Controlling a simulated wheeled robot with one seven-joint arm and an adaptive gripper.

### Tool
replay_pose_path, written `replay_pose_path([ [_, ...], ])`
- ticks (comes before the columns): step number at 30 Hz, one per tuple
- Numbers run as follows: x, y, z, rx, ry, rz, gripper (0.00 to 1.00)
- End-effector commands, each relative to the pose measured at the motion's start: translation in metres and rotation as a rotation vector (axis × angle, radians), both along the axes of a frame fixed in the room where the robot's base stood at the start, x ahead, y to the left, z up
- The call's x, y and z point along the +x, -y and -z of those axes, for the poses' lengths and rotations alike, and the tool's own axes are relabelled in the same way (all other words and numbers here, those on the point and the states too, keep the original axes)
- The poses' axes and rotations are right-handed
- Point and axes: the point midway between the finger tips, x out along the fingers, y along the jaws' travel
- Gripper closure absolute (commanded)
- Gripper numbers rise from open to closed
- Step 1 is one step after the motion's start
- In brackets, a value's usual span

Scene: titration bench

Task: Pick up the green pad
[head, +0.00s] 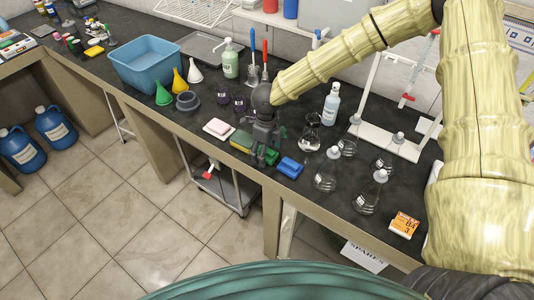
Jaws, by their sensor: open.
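The green pad (271,157) lies on the dark bench top near its front edge, in a row of sponges and pads. My gripper (261,158) points down at the pad, with its dark fingers open. The fingers and the gripper body cover part of the pad. I cannot tell whether the fingers touch it. A green and yellow sponge (240,140) lies just left of my gripper. A blue sponge (289,168) lies just right of the pad.
A pink and white sponge (217,128) lies at the left end of the row. Glass flasks (326,176) stand to the right, and a dark ring (187,101) and funnels (179,83) to the left. A blue basin (147,64) is farther left. The front bench edge is close.

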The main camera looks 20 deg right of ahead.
Motion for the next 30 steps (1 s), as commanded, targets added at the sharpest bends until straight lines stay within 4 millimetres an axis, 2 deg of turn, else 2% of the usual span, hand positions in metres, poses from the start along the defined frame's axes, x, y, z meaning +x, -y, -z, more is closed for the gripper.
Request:
replay_pose_path([
  [1,0.0,0.0,0.0,0.0,0.0,0.0,0.29],
  [7,0.0,0.0,0.0,0.0,0.0,0.0,0.65],
  [20,0.001,0.0,-0.006,0.001,0.001,0.001,0.65],
  [23,0.001,0.0,-0.016,0.0,0.003,0.001,0.65],
  [30,0.001,0.0,-0.053,0.001,0.003,0.002,0.65],
])
